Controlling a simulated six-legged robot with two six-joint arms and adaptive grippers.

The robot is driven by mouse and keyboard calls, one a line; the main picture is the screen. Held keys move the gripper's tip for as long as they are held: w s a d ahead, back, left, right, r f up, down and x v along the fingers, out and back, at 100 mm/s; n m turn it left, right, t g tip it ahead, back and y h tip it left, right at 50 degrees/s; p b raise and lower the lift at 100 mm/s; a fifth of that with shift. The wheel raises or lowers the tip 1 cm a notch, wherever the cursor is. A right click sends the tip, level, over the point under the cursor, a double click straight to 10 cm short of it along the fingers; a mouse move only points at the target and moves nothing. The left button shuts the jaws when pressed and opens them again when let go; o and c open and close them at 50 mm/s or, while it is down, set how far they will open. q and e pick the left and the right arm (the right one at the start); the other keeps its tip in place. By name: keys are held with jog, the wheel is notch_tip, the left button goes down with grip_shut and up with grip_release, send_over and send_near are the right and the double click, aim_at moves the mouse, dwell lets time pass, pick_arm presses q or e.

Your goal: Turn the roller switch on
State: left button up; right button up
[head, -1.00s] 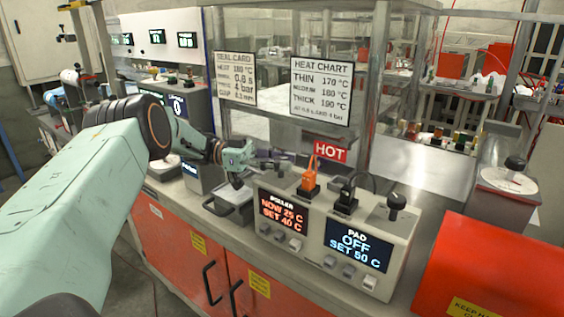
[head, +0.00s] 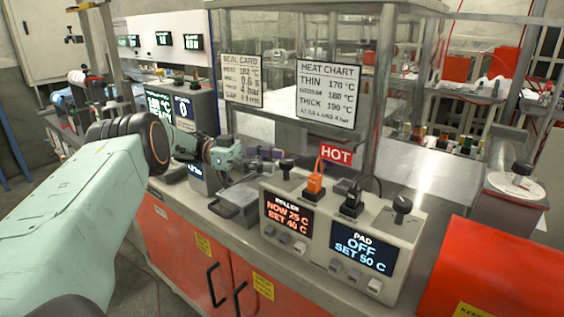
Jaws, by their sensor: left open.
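The control box (head: 322,231) stands on the bench at the centre. Its roller display (head: 287,216) is lit orange and reads NOW 25 C, SET 40 C. Its pad display (head: 361,246) reads OFF, SET 50 C. A black knob-like switch (head: 286,168) stands on the roller side of the box top, and a similar pad switch (head: 402,206) on the right. My left gripper (head: 264,153) is open and empty, just left of the roller switch, with a small gap seeming to show between them. My right gripper is not in view.
An orange plug (head: 314,182) and a black plug (head: 351,198) stand between the switches. A grey metal tray (head: 238,202) sits left of the box. A HOT sign (head: 336,156) is behind, and a red housing (head: 485,268) is at the right.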

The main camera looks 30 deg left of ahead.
pick_arm(q)
jog(key=shift+v, duration=1.5)
